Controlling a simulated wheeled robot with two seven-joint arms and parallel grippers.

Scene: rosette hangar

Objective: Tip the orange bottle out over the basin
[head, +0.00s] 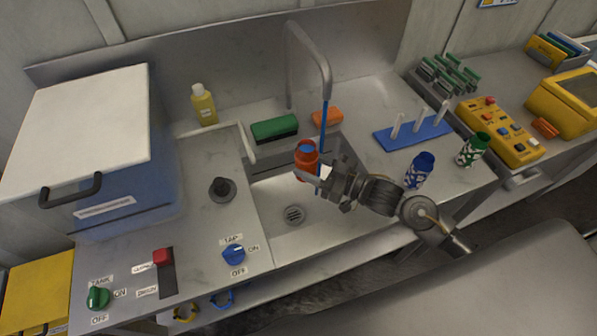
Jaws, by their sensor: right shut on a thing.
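The orange bottle (306,160) is held upright above the basin (268,215), with its open mouth up and something blue visible in it. My right gripper (312,176) is shut on the bottle from the right side. A blue stream of water (323,130) runs down from the tap spout (322,78) beside the bottle, at its right. I cannot tell whether the stream meets the bottle's mouth. The basin's drain (293,214) shows below the bottle. My left gripper is out of view.
A green sponge (274,129), an orange sponge (327,118) and a yellow bottle (203,104) stand behind the basin. A blue patterned cup (420,170), a green patterned cup (473,149) and a blue peg rack (413,134) are at right. Blue tap knob (234,254) is at front left.

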